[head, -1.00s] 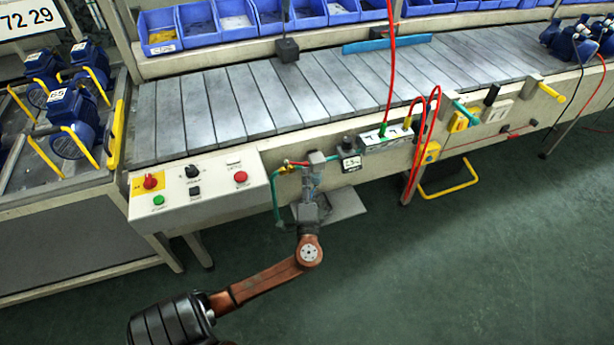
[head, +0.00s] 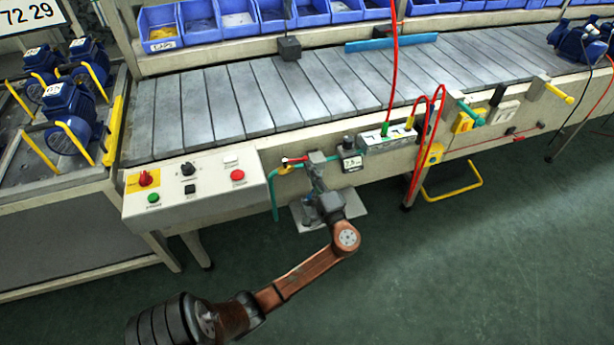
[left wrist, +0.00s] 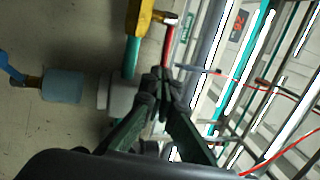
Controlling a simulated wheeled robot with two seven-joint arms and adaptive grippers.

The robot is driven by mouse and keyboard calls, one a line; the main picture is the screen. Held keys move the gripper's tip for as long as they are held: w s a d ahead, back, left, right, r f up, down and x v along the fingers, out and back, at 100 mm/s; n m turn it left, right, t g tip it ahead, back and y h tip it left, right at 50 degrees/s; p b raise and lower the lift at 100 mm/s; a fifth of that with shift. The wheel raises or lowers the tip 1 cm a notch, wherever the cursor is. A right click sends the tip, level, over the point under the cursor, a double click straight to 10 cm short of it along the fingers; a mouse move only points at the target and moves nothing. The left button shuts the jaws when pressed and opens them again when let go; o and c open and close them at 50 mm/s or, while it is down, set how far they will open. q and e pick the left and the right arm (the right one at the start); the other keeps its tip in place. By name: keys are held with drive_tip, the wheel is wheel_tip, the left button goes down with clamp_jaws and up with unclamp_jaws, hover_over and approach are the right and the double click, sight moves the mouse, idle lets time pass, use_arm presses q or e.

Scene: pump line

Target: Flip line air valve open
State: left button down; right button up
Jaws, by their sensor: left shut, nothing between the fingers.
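The line air valve has a yellow body (head: 284,170) on a green pipe (head: 275,200) under the conveyor edge, right of the control box. Its red lever (head: 295,160) lies roughly along the pipe toward the right. In the left wrist view the yellow body (left wrist: 139,18) is at the top, and the red lever (left wrist: 168,46) points down, about parallel to the green pipe (left wrist: 131,57). My left gripper (head: 314,158) is shut and empty, just right of the lever. In the left wrist view its fingertips (left wrist: 160,76) are by the lever's end; I cannot tell whether they touch. My right gripper is out of view.
The control box (head: 200,205) with buttons stands left of the valve. A small display unit (head: 352,163) is close right of my gripper. A red hose (head: 417,150) hangs farther right. Open floor lies in front.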

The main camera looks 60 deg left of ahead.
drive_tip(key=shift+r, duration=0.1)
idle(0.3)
